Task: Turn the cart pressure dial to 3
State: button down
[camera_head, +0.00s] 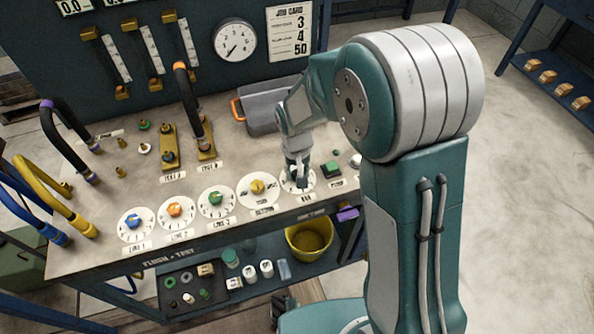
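The cart top (80,205) carries a row of round white dials with coloured knobs along its front edge. The rightmost dial (311,184), with a small label below it that seems to read BAR, lies under my gripper (299,182). My gripper points down over this dial, with its fingertips at or just above the knob; I cannot tell whether they touch. The knob, its pointer and most of the numbers are hidden. Whether the fingers are open or closed on the knob is too small to tell.
To the left are dials with yellow (257,187), green (215,199), orange (174,210) and blue (134,221) knobs. A green button (332,167) sits close right. A gauge (235,40) and job card (291,32) are behind. A grey bin (262,112) stands behind my gripper.

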aim_at(296, 173)
jog(key=shift+c, duration=1.5)
grip_release()
notch_tip(296, 173, up, 12)
jog(key=shift+a, duration=0.25)
jog(key=s+d+r+t, duration=0.2)
jog(key=s+d+r, duration=0.1)
jog(key=s, duration=0.3)
jog(key=s+d+r+m+t, duration=0.1)
jog(key=s+d+r, duration=0.3)
jog(key=s+d, duration=0.1)
jog(key=s+d+r+t, duration=0.2)
jog(key=s+d+r, duration=0.2)
jog(key=s, duration=0.4)
jog(key=shift+d+t, duration=0.3)
jog(key=shift+d, duration=0.25)
